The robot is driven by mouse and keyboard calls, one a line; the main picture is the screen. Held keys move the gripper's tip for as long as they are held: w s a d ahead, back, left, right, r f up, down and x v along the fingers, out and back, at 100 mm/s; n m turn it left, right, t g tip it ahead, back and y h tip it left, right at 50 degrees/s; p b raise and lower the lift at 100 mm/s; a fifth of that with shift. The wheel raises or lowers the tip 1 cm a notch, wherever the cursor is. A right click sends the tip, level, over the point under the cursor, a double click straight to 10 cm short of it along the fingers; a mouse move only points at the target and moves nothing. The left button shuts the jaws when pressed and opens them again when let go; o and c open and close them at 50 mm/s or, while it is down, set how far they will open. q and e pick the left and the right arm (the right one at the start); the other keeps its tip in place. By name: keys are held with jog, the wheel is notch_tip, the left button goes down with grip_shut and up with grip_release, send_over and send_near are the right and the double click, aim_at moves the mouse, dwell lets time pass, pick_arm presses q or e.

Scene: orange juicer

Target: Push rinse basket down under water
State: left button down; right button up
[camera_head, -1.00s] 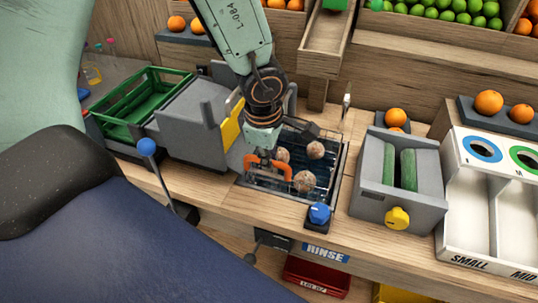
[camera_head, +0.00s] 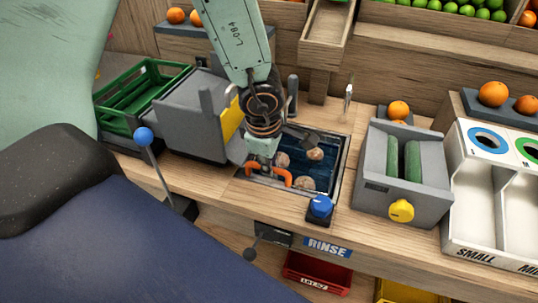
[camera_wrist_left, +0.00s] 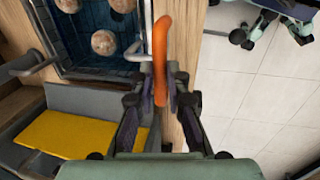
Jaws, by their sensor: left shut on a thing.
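The rinse basket is in the water basin (camera_head: 346,150), mostly below the rim. Its orange handle (camera_head: 284,177) stands above the front left of the basin. My left gripper (camera_head: 263,160) comes down from above and is shut on this handle. In the left wrist view the orange handle (camera_wrist_left: 160,60) is upright between the fingers. Several brown, dirty-looking round fruits (camera_head: 315,153) are in the basin, with dark blue water around them. They also show in the left wrist view (camera_wrist_left: 104,42). The basket's mesh is hard to make out. My right gripper is not in view.
A blue button (camera_head: 320,206) is at the basin's front right corner, above the RINSE label (camera_head: 327,247). A grey machine with a yellow panel (camera_head: 190,120) stands close on the left. A grey roller unit (camera_head: 405,185) is on the right.

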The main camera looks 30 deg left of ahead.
aim_at(269, 180)
pick_arm(q)
notch_tip(269, 180, down, 5)
jog(key=shift+s+r+b, duration=0.1)
jog(key=shift+r+b, duration=0.05)
jog(key=shift+b, duration=0.95)
jog(key=shift+f, duration=0.35)
jog(key=shift+s, duration=0.15)
jog(key=c, duration=1.7)
grip_release()
jog(key=o, duration=0.4)
jog(key=shift+w, duration=0.25)
jog(key=shift+c, duration=0.2)
jog(key=shift+s+r, duration=0.1)
